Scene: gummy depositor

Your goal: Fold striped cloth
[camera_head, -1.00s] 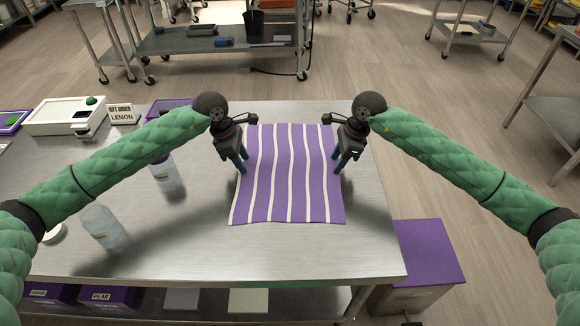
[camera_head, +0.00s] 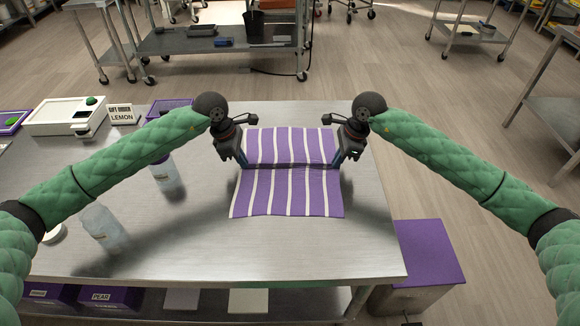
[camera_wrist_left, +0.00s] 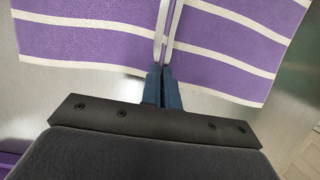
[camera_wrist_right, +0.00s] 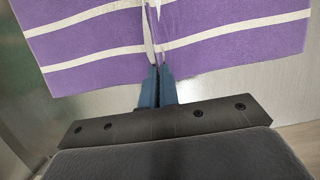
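The striped cloth (camera_head: 285,190), purple with white stripes, lies on the metal table with a raised crease running across its middle. My left gripper (camera_head: 245,163) is at the crease's left end. In the left wrist view its blue fingers (camera_wrist_left: 162,88) are closed together on the pinched cloth edge (camera_wrist_left: 166,40). My right gripper (camera_head: 337,161) is at the crease's right end. In the right wrist view its fingers (camera_wrist_right: 158,88) are closed together on the pinched cloth edge (camera_wrist_right: 155,35). The far and near parts of the cloth lie mostly flat.
Two clear bottles (camera_head: 163,172) and (camera_head: 104,228) stand on the left of the table (camera_head: 330,250). A white box (camera_head: 65,116), a LEMON sign (camera_head: 123,115) and a purple tray (camera_head: 165,106) are at the back left. The table in front of the cloth is clear.

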